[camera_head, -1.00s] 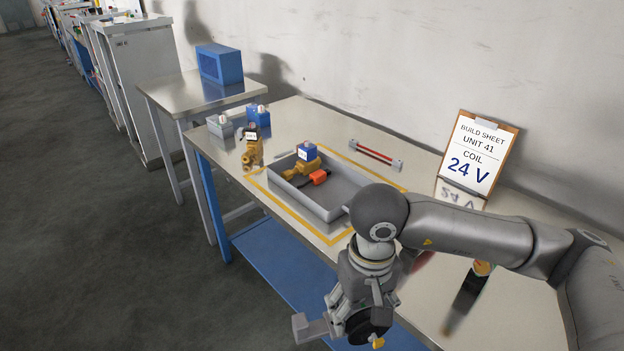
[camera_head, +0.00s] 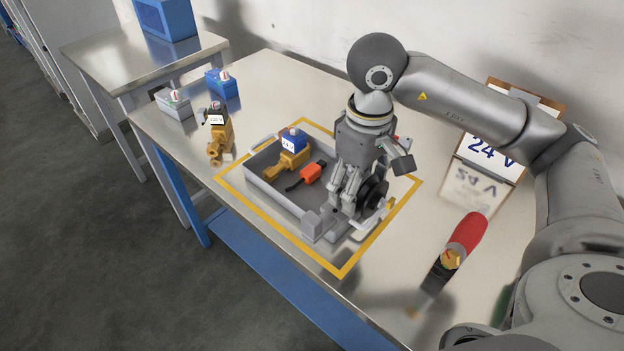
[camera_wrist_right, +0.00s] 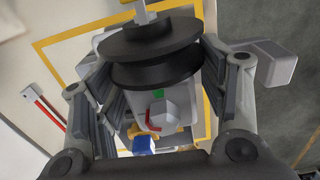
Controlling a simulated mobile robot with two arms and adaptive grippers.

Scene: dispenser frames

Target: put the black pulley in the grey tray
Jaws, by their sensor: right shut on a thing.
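The black pulley (camera_head: 374,191), a grooved disc, is held in my right gripper (camera_head: 347,205) above the right end of the grey tray (camera_head: 262,187). The right wrist view shows the pulley (camera_wrist_right: 150,55) between the two fingers of my right gripper (camera_wrist_right: 152,75). The gripper points down and hides part of the tray's right end. In the tray lie a brass valve with a blue coil (camera_head: 293,150) and an orange connector (camera_head: 310,173). My left gripper is not in view.
A yellow outline (camera_head: 289,242) surrounds the tray. Another brass valve (camera_head: 219,137), a grey box (camera_head: 173,103) and a blue box (camera_head: 221,83) stand at left.

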